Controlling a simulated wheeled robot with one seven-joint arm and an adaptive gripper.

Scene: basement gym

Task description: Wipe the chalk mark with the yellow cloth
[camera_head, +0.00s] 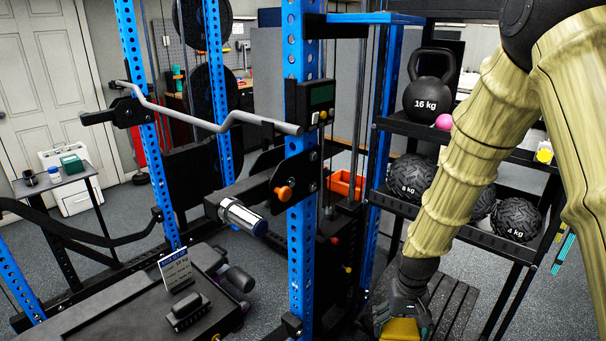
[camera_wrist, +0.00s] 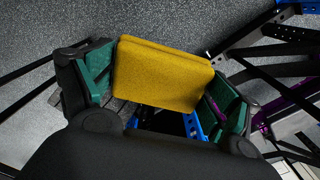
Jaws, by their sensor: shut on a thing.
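My gripper (camera_head: 402,312) is at the bottom of the head view, pointing down in front of a dark slatted surface. It is shut on the yellow cloth (camera_head: 400,331), which shows only in part at the frame's lower edge. In the wrist view, the cloth (camera_wrist: 162,75) looks like a folded block held between the green-padded fingers of my gripper (camera_wrist: 160,92). Grey speckled floor shows beyond it. I cannot make out the chalk mark in either view.
A blue rack post (camera_head: 302,170) stands left of my arm, with a curved bar (camera_head: 215,122) on the rack. A black shelf (camera_head: 480,240) holds a kettlebell (camera_head: 427,100) and several balls close behind my arm. The slatted surface (camera_head: 455,305) lies beside my gripper.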

